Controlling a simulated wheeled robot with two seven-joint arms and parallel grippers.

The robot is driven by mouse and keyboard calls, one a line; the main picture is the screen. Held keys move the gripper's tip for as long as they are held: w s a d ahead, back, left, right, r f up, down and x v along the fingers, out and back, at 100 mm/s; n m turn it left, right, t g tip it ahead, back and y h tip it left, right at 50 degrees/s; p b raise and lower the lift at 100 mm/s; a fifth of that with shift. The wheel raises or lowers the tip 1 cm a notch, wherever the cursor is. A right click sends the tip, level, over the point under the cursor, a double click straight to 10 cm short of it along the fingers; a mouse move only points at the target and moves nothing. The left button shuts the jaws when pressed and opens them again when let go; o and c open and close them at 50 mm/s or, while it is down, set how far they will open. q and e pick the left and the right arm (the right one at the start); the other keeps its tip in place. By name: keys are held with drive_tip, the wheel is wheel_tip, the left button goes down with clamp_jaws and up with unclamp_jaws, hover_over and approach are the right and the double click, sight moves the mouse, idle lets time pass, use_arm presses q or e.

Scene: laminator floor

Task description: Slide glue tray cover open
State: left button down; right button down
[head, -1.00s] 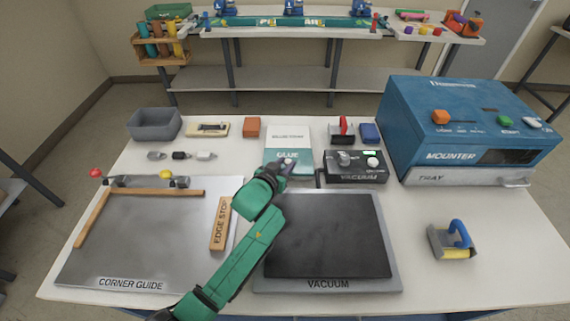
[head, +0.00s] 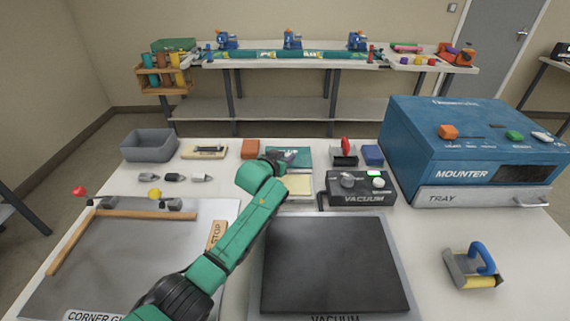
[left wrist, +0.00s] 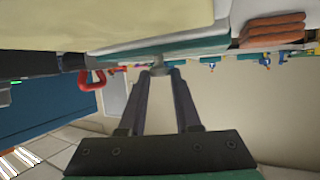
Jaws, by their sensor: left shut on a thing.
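The glue tray stands at the back middle of the table, its teal cover (head: 303,155) lying over the far part. A cream glue surface (head: 299,187) is bare in front of the cover, and a cream surface also fills the top of the left wrist view (left wrist: 110,22). My left gripper (head: 287,158) is at the cover, over the tray. In the left wrist view its fingers (left wrist: 158,74) are shut on a small grey knob (left wrist: 158,66). My gripper and forearm hide part of the cover and the tray's left side. My right gripper is in neither view.
The vacuum control box (head: 361,198) stands right of the tray, with a red-handled tool (head: 346,148) behind it. The blue mounter (head: 470,140) fills the right. The black vacuum plate (head: 335,262) lies clear in front.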

use_arm(q)
drive_tip(key=shift+f, duration=0.1)
drive_tip(key=c, duration=0.6)
unclamp_jaws()
drive_tip(key=shift+s+a+r, duration=0.25)
drive_tip(key=shift+s, duration=0.25)
drive_tip(key=v, duration=1.3)
drive_tip(key=shift+s+d+r, duration=0.1)
drive_tip(key=shift+s+r, duration=0.05)
drive_tip(key=shift+r+p, duration=0.15)
drive_tip(key=shift+p, duration=0.15)
